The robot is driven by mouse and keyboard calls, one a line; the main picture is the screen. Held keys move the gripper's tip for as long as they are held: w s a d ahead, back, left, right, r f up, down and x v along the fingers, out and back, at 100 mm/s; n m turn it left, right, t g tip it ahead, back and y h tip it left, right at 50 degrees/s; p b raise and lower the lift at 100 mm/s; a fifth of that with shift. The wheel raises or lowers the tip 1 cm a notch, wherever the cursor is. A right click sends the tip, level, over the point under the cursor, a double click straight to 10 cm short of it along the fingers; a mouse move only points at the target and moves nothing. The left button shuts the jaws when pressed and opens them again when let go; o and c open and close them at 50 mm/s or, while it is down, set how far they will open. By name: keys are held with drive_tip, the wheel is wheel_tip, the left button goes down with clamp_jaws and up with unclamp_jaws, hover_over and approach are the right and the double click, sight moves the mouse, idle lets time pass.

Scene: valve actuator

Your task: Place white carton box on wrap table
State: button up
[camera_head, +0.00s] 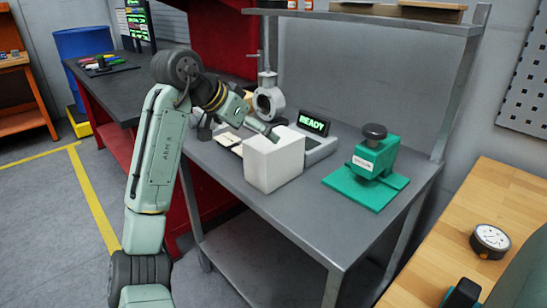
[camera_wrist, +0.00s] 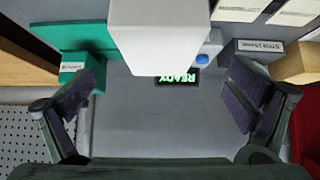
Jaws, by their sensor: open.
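The white carton box (camera_head: 273,162) stands upright on the grey metal table (camera_head: 300,228), just left of a device with a READY display. I cannot tell if it overlaps the device's base. My gripper (camera_head: 266,130) is at the far upper edge of the box, partly hidden. In the wrist view the box (camera_wrist: 160,38) fills the top middle, ahead of my gripper (camera_wrist: 162,88). The fingers are spread wide with nothing between them. No table carries a readable wrap label; a wooden-topped table (camera_head: 520,205) is at the right.
The READY display (camera_head: 314,122) is close beside the box. A green press-like fixture (camera_head: 375,158) stands to its right, and a grey ring-shaped valve part (camera_head: 268,103) behind. Table posts and an upper shelf (camera_head: 370,20) bound the space. A gauge (camera_head: 490,241) lies on the wooden table.

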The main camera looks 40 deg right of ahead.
drive_tip(key=p+x, duration=0.1)
drive_tip(key=x, duration=0.2)
drive_tip(key=p+x, duration=0.1)
drive_tip(key=x, duration=0.3)
drive_tip(key=shift+d, duration=0.45)
drive_tip(key=shift+r, duration=0.1)
drive_tip(key=c, duration=2)
